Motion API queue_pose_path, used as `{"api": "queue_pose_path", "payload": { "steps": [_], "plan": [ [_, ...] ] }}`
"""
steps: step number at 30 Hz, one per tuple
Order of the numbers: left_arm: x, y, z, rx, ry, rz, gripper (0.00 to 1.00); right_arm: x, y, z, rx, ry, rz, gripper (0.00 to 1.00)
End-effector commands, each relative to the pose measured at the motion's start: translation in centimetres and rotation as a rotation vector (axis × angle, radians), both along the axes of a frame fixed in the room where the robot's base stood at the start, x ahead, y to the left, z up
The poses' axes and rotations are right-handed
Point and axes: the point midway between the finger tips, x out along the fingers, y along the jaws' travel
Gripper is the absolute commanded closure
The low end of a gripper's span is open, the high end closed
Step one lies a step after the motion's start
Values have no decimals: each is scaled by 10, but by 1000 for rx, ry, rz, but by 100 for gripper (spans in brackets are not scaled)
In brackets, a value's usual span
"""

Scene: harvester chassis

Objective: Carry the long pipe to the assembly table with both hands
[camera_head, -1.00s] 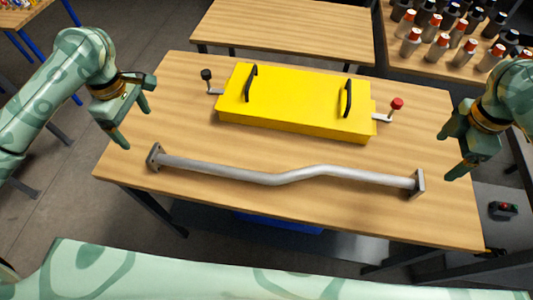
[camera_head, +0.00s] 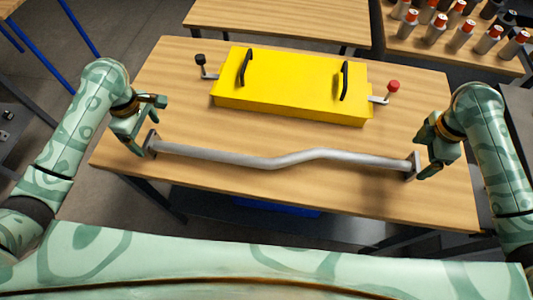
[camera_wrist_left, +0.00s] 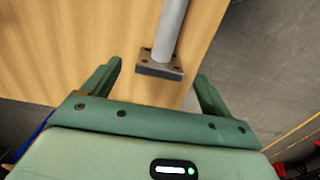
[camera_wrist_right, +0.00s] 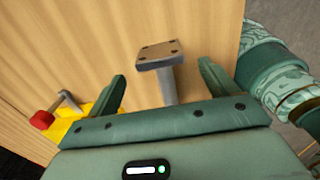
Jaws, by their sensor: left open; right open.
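The long pipe (camera_head: 275,161) is grey, bent in the middle, with a square flange at each end. It lies along the front part of a wooden table (camera_head: 230,193). My left gripper (camera_head: 150,128) is open near the pipe's left flange; in the left wrist view the flange (camera_wrist_left: 160,65) lies ahead, between the open fingers (camera_wrist_left: 157,75). My right gripper (camera_head: 422,160) is open beside the right flange; in the right wrist view the flange (camera_wrist_right: 159,54) shows between and beyond the open fingers (camera_wrist_right: 161,80). I cannot tell whether either gripper touches the pipe.
A yellow box (camera_head: 290,85) with two black handles and side levers with black and red knobs sits behind the pipe. Another wooden table (camera_head: 280,18) stands behind. At the back right, a table holds several bottles (camera_head: 462,38). I cannot tell which is the assembly table.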

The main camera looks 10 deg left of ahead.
Motion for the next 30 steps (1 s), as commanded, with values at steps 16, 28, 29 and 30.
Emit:
{"api": "queue_pose_path", "payload": {
  "steps": [16, 28, 29, 30],
  "plan": [
    [0, 0, -63, 1, 1, -1, 15, 0, 0, -63, -1, 0, 2, 15],
    [0, 0, -63, 1, 0, -1, 53, 0, 0, -63, -1, -1, 2, 53],
    [0, 0, -63, 1, 0, -1, 62, 0, 0, -63, -1, -1, 2, 62],
    [0, 0, -63, 1, 0, -1, 73, 0, 0, -63, -1, -1, 2, 73]
  ]
}}
